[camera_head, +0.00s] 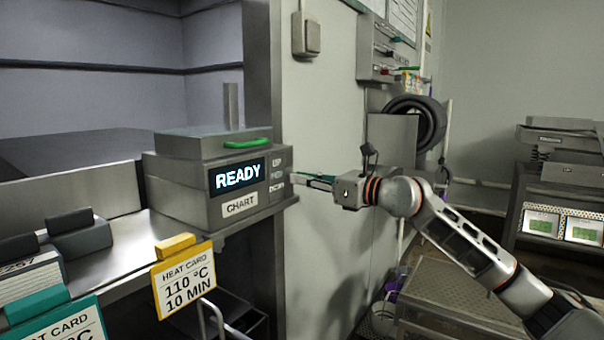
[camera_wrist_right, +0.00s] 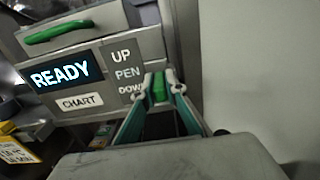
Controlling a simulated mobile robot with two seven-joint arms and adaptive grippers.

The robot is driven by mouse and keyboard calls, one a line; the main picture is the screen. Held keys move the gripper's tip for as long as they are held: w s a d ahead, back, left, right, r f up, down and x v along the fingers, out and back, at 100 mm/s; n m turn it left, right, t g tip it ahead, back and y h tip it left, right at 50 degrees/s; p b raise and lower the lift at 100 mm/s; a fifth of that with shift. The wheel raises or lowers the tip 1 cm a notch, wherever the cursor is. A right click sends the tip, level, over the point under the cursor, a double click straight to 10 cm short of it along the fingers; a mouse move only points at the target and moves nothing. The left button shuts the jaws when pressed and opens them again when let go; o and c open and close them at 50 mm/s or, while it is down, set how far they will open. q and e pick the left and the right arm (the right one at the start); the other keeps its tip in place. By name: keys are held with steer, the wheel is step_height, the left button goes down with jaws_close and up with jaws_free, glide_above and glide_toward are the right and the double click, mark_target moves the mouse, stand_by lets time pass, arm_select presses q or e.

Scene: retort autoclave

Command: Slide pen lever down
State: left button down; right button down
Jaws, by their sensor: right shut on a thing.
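The recorder box (camera_head: 175,190) sits on the steel ledge, with a lit READY display (camera_head: 237,177) and a CHART label (camera_head: 240,204). The green pen lever (camera_wrist_right: 160,86) shows beside these words, near the PEN and DOWN lines. My right gripper (camera_head: 296,178) reaches in from the right and is shut on the pen lever, one finger on each side of it. The fingers mostly hide the lever in the head view. My left gripper is out of view.
A green handle (camera_head: 248,143) is on the box's lid. Yellow (camera_head: 184,285) and teal (camera_head: 62,322) heat cards hang at the ledge's front. A wall (camera_head: 325,120) stands close behind my right gripper. A cart (camera_head: 560,185) is at far right.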

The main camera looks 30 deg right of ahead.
step_height(320, 180, down, 2)
steer(key=shift+f, duration=0.1)
steer(key=c, duration=2)
jaws_free()
steer(key=shift+c, duration=0.2)
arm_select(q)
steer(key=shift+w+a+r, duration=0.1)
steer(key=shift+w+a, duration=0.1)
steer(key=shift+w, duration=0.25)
arm_select(e)
steer(key=shift+r, duration=0.2)
steer(key=v, duration=1.2)
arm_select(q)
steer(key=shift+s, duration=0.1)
